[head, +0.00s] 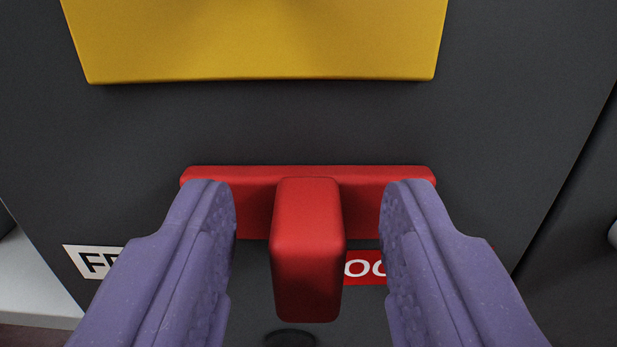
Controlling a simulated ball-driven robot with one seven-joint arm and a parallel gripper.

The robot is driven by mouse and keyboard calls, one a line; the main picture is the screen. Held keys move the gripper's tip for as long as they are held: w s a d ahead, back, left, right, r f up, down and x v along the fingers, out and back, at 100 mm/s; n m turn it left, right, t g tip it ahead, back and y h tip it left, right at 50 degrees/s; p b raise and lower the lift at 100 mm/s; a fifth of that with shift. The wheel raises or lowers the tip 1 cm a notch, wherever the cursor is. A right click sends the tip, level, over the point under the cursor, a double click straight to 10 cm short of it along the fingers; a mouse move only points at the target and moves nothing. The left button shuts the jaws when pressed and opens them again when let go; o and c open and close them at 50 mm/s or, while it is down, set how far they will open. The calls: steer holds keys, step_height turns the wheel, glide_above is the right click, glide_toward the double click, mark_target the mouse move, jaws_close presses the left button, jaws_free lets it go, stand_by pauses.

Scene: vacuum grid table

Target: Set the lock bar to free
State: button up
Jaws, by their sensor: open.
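The lock bar (268,206) is a red horizontal bar on a dark grey panel. A red block-shaped handle (308,250) stands out from its middle toward me. My gripper (308,205) is open, with one purple finger on each side of the handle and a gap on both sides. The fingers overlap the bar's two ends in view. A white label (92,261) at the lower left shows the start of "FREE"-like text, partly hidden by the left finger. A red label (365,268) at the lower right is partly hidden by the handle and right finger.
A yellow block (262,40) is on the dark panel (300,125) above the bar. A dark round part (290,339) shows below the handle at the bottom edge. A pale surface (35,285) lies at the lower left. The panel between yellow block and bar is clear.

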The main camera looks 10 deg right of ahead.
steer(key=shift+w, duration=0.15)
jaws_close()
steer(key=a+b, duration=0.1)
steer(key=a, duration=0.1)
steer(key=w+a+b, duration=0.1)
steer(key=a, duration=0.1)
steer(key=shift+a, duration=0.65)
steer(key=shift+w+r, duration=0.1)
jaws_free()
